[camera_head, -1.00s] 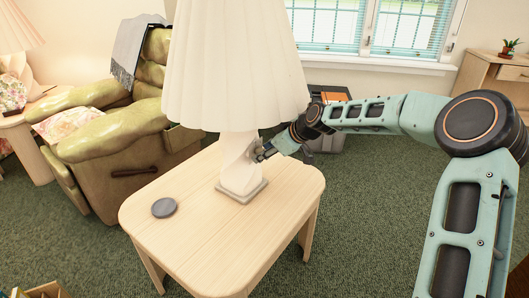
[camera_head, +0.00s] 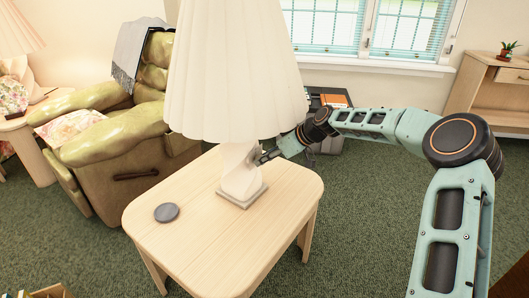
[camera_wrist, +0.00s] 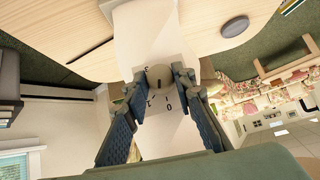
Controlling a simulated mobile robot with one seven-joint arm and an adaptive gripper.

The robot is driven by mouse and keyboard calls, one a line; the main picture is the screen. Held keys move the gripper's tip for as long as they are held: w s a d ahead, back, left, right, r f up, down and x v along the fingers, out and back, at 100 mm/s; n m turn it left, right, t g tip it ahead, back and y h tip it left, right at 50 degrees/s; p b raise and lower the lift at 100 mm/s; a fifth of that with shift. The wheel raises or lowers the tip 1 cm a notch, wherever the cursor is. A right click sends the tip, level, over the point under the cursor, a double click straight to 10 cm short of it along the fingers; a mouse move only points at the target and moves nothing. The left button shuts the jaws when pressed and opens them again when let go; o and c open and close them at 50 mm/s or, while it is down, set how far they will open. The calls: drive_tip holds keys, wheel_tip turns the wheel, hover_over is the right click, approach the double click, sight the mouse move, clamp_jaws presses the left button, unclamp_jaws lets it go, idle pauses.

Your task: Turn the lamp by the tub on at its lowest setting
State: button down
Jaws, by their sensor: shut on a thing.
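A white lamp with a pleated shade (camera_head: 235,70) and a twisted base (camera_head: 240,172) stands upright on a light wood side table (camera_head: 215,245). My gripper (camera_head: 262,157) is at the right side of the lamp base. The numerals 3, 1 and 0 show around the knob. I cannot tell exactly which numeral the knob's dark mark points to. The knob is hidden in the head view.
A grey disc (camera_head: 166,212) lies on the table's left. A green armchair (camera_head: 120,150) stands behind left, with another lamp (camera_head: 15,50) beyond it. A dark container with orange contents (camera_head: 330,100) sits behind my arm. A box (camera_head: 50,291) is at the lower left.

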drive_tip(key=shift+w+d+f+m+g+y+p, duration=0.15)
drive_tip(key=shift+m+g+y+p, duration=0.25)
drive_tip(key=shift+m+g+y, duration=0.5)
drive_tip(key=shift+w+a+f+m+g+y+p, duration=0.1)
drive_tip(key=shift+m+g+y+p, duration=0.5)
drive_tip(key=shift+g, duration=0.6)
drive_tip(key=shift+d+r, duration=0.1)
drive_tip(key=c, duration=1.6)
unclamp_jaws()
drive_tip(key=v, duration=1.2)
